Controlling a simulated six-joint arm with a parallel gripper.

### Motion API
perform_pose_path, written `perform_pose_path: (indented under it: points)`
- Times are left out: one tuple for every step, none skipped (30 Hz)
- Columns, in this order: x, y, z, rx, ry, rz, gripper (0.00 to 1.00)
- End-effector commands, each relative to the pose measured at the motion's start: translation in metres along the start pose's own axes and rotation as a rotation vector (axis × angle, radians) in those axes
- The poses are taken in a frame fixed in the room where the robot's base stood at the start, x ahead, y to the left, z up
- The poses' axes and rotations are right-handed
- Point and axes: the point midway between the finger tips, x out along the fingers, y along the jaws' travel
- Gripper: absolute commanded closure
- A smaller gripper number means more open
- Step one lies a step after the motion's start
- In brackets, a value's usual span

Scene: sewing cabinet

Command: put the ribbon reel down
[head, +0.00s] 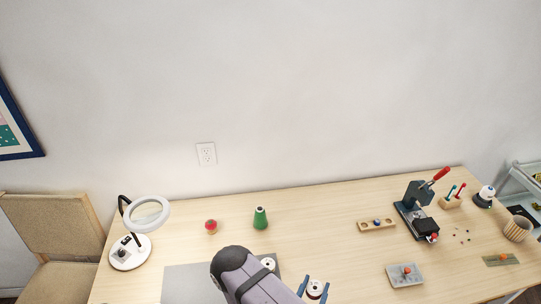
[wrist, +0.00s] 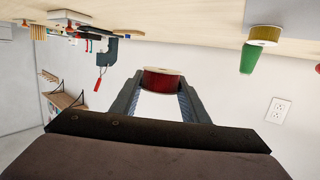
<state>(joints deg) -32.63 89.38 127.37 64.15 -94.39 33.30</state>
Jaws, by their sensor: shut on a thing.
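The ribbon reel (wrist: 163,79), with dark red ribbon between pale flanges, is held between the fingertips of my gripper (wrist: 160,92) in the wrist view. In the head view the reel (head: 315,289) shows its pale round top between the blue fingers of my gripper (head: 314,290), near the bottom edge. My gripper is shut on it. From these views I cannot tell whether the reel touches the table (head: 340,265).
Bare tabletop lies between.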

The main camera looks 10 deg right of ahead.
Motion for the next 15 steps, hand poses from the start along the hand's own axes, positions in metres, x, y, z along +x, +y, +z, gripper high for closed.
perform_pose_path:
  points:
    - [0.0, -0.004, -0.003, 0.003, 0.002, -0.004, 0.8]
    - [0.0, -0.006, -0.005, 0.003, 0.003, -0.007, 0.8]
    - [-0.001, -0.01, -0.009, 0.003, 0.004, -0.01, 0.8]
    - [-0.001, -0.013, -0.013, 0.002, 0.004, -0.012, 0.8]
    - [-0.001, -0.016, -0.016, 0.002, 0.004, -0.015, 0.8]
    - [-0.002, -0.021, -0.021, 0.001, 0.004, -0.019, 0.8]
    - [-0.003, -0.024, -0.026, 0.001, 0.004, -0.023, 0.8]
    - [-0.004, -0.028, -0.03, 0.001, 0.005, -0.028, 0.8]
    - [-0.005, -0.033, -0.037, -0.001, 0.006, -0.033, 0.8]
    - [-0.007, -0.037, -0.042, -0.001, 0.006, -0.037, 0.8]
    - [-0.008, -0.04, -0.046, -0.003, 0.005, -0.041, 0.8]
    - [-0.01, -0.044, -0.053, -0.004, 0.005, -0.046, 0.8]
    - [-0.011, -0.047, -0.057, -0.005, 0.005, -0.05, 0.8]
    - [-0.013, -0.05, -0.062, -0.005, 0.005, -0.054, 0.8]
    - [-0.015, -0.052, -0.068, -0.008, 0.005, -0.059, 0.8]
